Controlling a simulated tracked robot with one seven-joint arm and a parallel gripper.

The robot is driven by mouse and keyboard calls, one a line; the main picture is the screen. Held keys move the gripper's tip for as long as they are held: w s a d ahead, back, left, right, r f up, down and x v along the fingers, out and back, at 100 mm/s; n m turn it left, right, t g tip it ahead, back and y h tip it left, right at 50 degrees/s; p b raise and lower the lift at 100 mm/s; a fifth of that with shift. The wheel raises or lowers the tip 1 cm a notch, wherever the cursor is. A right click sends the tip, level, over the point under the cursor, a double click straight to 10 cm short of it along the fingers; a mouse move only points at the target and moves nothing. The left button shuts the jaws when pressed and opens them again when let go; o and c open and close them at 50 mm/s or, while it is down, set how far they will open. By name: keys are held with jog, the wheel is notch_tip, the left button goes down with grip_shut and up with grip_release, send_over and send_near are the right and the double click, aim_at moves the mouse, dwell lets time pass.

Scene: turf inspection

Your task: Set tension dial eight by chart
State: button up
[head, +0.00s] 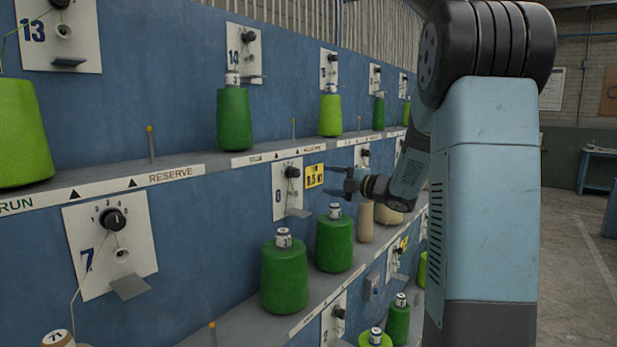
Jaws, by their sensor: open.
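A white plate (283,198) with a black dial (291,172) is on the blue panel at mid-picture, right of the plate marked 7. Its number is too small to read surely. A yellow tag (314,176) hangs just right of it; its print is blurred. My gripper (341,180) is open and empty, with its fingers pointing left toward the tag and dial. In the picture it is right of the dial and apart from it; the depth gap is hard to judge. The dial's setting cannot be read. No chart is readable in view.
The plate marked 7 (108,240) has its own black dial (112,219). Dark green cones (284,277) stand on the shelf below. Upright pins (151,145) rise from the shelf marked RESERVE (170,175). Several more dials line the panel. Open floor (575,250) lies at the right.

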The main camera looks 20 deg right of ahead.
aim_at(298, 173)
jog(key=w+a+m, duration=0.2)
jog(key=w+m, duration=0.1)
jog(key=m, duration=0.2)
jog(key=w+a+m, duration=0.3)
jog(key=w+m, duration=0.1)
jog(key=m, duration=0.2)
jog(key=w+a+m, duration=0.3)
jog(key=w+m, duration=0.1)
jog(key=m, duration=0.1)
jog(key=shift+w+a+r+m, duration=0.15)
jog(key=shift+a+r+m, duration=0.05)
jog(key=shift+a+m, duration=0.1)
dwell(0.4)
jog(key=shift+d, duration=0.1)
jog(key=c, duration=1)
